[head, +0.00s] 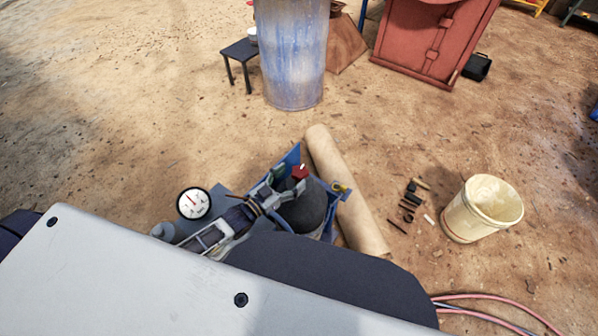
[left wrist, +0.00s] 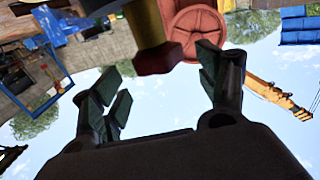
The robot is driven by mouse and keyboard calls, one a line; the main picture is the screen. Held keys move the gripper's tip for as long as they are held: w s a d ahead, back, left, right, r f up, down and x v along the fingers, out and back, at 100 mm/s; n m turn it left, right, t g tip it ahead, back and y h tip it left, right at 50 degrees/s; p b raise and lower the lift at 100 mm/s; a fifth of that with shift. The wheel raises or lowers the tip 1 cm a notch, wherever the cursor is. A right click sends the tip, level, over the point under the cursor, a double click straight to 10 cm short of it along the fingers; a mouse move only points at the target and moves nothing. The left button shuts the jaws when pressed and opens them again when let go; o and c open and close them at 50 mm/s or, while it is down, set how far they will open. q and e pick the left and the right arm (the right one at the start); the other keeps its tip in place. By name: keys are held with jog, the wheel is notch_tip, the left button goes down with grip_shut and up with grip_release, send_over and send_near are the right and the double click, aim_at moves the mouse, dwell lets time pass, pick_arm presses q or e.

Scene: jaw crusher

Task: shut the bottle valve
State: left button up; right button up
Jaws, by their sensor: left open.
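The bottle valve has a red knob (head: 300,172) above the dark, round-shouldered bottle (head: 303,212) in the head view. In the left wrist view, which is upside down, the dark red knob (left wrist: 158,60) hangs from a yellow valve body (left wrist: 146,22). My left gripper (head: 279,181) is just left of the knob in the head view. In the left wrist view my left gripper (left wrist: 165,92) is open, with its dark green fingers spread on either side of the knob's line. No contact shows. My right gripper is out of view.
A blue crate (head: 325,233) surrounds the bottle. A round gauge (head: 194,203) is to its left. A tan roll (head: 345,190) lies to its right, with a cream bucket (head: 482,208) farther right. A blue barrel (head: 291,55) stands beyond; the ground between is mostly clear.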

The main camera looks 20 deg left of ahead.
aim_at(293, 176)
pick_arm(q)
jog(key=shift+x, duration=1.7)
jog(key=shift+w+d, duration=0.2)
jog(key=shift+w, duration=0.15)
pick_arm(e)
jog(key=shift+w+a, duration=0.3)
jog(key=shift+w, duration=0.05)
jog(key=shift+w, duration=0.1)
pick_arm(q)
jog(key=c, duration=1)
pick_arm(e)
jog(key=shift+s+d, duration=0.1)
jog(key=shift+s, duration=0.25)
pick_arm(q)
jog(key=shift+c, duration=0.2)
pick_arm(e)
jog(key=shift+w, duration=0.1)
